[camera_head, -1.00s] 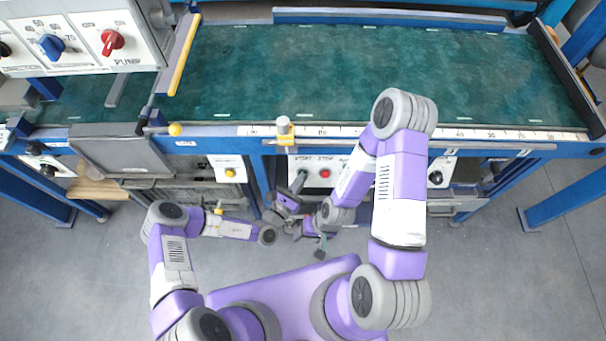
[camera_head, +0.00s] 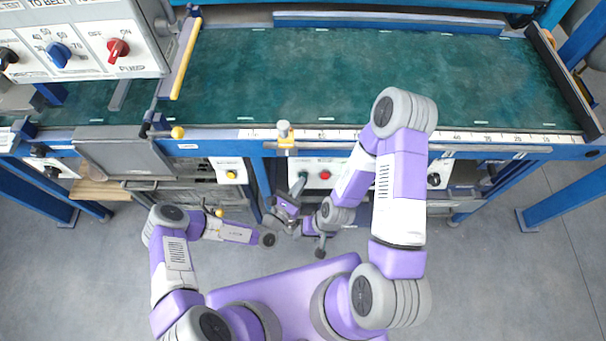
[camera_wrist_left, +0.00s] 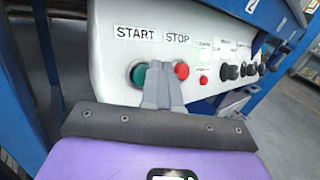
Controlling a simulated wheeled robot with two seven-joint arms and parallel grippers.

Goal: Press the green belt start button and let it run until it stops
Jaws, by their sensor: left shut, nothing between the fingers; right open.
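The green start button (camera_wrist_left: 138,73) sits under the START label on a white panel, to the left of the red stop button (camera_wrist_left: 181,70). My left gripper (camera_wrist_left: 158,66) is shut and empty. Its fingertips are in front of the panel and overlap the right side of the green button; I cannot tell whether they touch it. In the head view my left gripper (camera_head: 299,184) is at the panel, left of the red button. The green conveyor belt (camera_head: 350,75) is bare. My right gripper (camera_head: 320,247) is open, low and away from the panel.
A control box (camera_head: 85,45) with blue and red knobs stands at the upper left. A blue rail (camera_head: 480,148) with a scale runs above the button panel. A yellow button (camera_head: 231,174) is on a separate white box. The grey floor is clear at right.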

